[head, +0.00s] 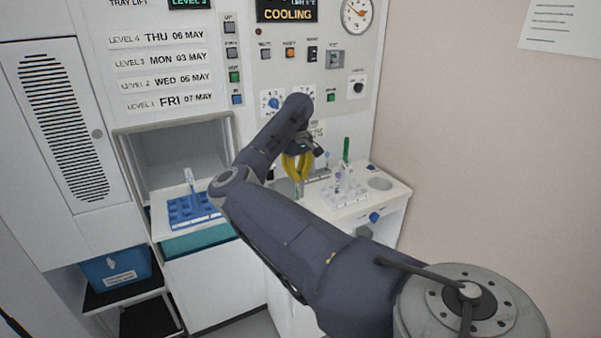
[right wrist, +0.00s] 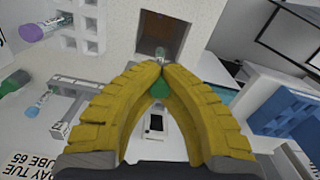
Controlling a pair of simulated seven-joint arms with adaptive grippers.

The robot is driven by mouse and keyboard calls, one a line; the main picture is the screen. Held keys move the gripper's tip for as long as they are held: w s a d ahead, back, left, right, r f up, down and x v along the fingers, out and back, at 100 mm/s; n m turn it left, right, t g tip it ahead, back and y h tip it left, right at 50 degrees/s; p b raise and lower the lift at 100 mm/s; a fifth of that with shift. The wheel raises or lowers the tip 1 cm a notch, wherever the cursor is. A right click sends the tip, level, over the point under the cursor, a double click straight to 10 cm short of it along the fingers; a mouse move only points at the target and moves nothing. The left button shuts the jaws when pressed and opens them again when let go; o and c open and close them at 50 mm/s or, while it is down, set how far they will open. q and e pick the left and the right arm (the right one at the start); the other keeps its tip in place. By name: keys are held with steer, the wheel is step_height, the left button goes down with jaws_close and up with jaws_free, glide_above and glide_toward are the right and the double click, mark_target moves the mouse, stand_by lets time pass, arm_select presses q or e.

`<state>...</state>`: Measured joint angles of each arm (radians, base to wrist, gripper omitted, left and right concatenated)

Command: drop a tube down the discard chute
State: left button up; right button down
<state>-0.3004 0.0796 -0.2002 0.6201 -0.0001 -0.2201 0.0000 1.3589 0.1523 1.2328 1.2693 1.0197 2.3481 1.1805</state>
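My right gripper (head: 297,168) is at the end of the dark arm, above the counter and left of the white tube rack (head: 345,193). In the right wrist view its yellow fingers (right wrist: 160,72) close together around a green-capped tube, whose green cap (right wrist: 158,86) shows between them. A pale end shows just past the fingertips, in front of a dark square opening (right wrist: 158,30). I cannot tell whether the tube enters that opening, or whether it is the discard chute. The fingers hide most of the tube. My left gripper is not in view.
A round recess (head: 380,184) is in the counter at right. A blue tray (head: 181,209) with one tube stands before the open compartment. A blue bin (head: 116,270) sits on a lower shelf.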

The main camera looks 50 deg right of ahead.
mark_target(297, 200)
steer(key=shift+f, duration=3.95)
steer(key=c, duration=1.5)
jaws_free()
steer(key=shift+r, duration=6)
